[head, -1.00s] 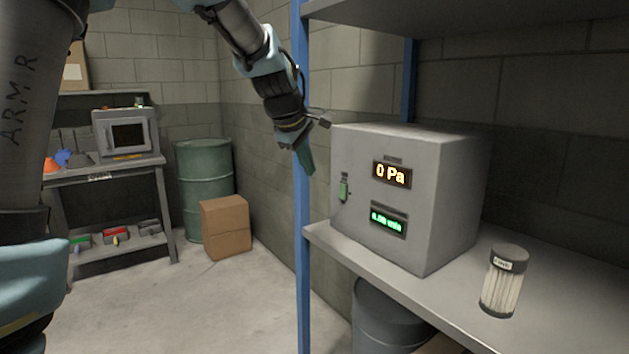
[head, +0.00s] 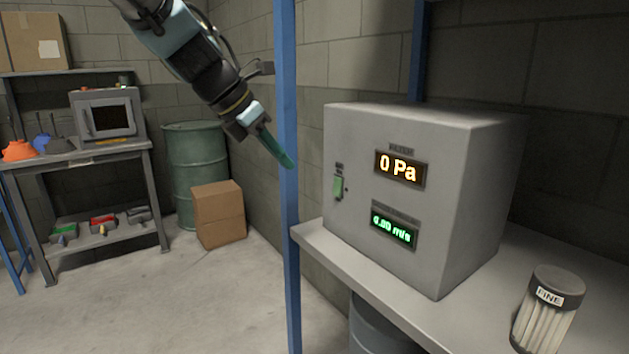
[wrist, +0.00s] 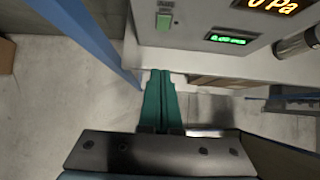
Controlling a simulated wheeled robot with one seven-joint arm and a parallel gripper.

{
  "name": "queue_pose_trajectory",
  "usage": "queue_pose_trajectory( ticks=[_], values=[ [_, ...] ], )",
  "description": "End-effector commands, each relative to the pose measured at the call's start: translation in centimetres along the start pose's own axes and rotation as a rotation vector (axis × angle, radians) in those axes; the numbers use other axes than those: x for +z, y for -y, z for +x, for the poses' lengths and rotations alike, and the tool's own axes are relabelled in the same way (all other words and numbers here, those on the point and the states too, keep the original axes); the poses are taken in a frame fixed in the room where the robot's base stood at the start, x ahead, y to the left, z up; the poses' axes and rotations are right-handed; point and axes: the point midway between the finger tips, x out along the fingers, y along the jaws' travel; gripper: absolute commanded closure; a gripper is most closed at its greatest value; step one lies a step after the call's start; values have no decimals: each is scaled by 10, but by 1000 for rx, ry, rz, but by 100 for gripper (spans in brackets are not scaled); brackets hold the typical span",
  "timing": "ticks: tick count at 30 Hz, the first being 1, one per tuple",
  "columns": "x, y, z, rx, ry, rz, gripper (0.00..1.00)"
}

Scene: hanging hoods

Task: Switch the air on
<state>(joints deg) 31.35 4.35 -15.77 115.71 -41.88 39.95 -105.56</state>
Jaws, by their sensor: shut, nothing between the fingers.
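A grey box (head: 400,260) stands on the shelf, with an amber display (head: 399,169) reading 0 Pa and a green display (head: 394,227) that seems to read 0.00 m/s. A green switch (head: 338,187) sits at the left of its front face. The switch also shows in the wrist view (wrist: 164,22). My gripper (head: 289,163) is shut and empty. It is in front of the blue post, to the left of the box and apart from the switch. In the wrist view its teal fingers (wrist: 160,74) lie together, pointing towards the box's lower edge.
A blue shelf post (head: 287,230) stands just left of the box. A filter cartridge (head: 545,315) labelled FINE stands on the shelf (head: 465,310) at right. A green drum (head: 196,155), a cardboard box (head: 218,215) and a workbench (head: 85,155) stand behind, with clear floor before them.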

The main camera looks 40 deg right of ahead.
Motion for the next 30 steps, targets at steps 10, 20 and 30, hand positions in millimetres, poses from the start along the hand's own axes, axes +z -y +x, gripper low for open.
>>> queue_pose_trajectory(
  ticks=[10,20,30],
  values=[
    [-1,1,54,-6,-3,0,100],
    [14,1,109,-4,-1,4,100],
    [28,0,127,0,-1,2,100]
  ],
)
